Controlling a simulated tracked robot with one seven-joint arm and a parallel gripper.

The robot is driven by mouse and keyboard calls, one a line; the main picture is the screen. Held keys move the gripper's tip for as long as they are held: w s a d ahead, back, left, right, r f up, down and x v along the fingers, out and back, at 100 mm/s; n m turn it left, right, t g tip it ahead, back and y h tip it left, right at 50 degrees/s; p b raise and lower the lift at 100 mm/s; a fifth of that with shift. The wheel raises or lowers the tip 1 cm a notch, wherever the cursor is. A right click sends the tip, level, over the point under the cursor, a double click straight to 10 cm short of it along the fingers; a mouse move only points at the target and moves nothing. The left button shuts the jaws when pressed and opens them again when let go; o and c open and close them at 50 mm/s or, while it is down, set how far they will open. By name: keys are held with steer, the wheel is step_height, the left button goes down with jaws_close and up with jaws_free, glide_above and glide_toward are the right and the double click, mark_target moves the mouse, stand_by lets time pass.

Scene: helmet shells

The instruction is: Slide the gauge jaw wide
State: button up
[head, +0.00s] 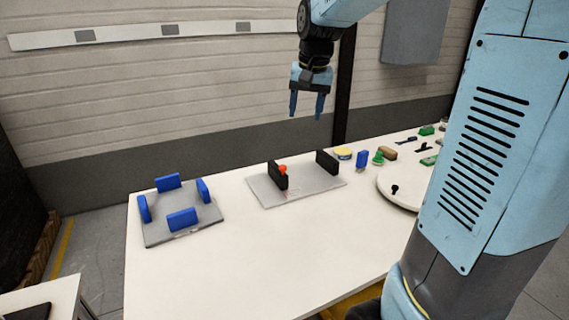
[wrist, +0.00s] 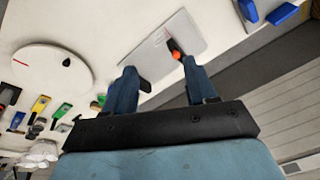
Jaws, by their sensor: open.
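The gauge is a grey plate (head: 305,187) on the white table, with two upright black jaws. The left jaw (head: 277,175) has a red-orange knob (head: 283,170) beside its top. The right jaw (head: 327,161) stands apart near the plate's far right, with a gap between them. My gripper (head: 306,112) is open and empty, pointing down well above the table. In the wrist view the plate (wrist: 190,35) lies beyond my fingers. The knob (wrist: 173,46) shows close to the right finger's tip, and a black jaw (wrist: 145,86) is partly hidden behind the left finger.
A grey fixture (head: 180,212) with several blue blocks sits at the table's left. A white round turntable (head: 399,190) stands at right, partly behind my arm. The table front is clear.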

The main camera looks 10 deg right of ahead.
steer(key=w+f+m+g, duration=0.2)
steer(key=w+f, duration=0.4)
steer(key=w, duration=0.7)
steer(key=m, duration=0.1)
glide_above(283, 166)
step_height(283, 166, down, 8)
steer(key=shift+g, duration=0.4)
step_height(283, 166, down, 14)
steer(key=shift+w+r, duration=0.1)
steer(key=shift+r, duration=0.15)
steer(key=shift+c, duration=0.4)
jaws_close()
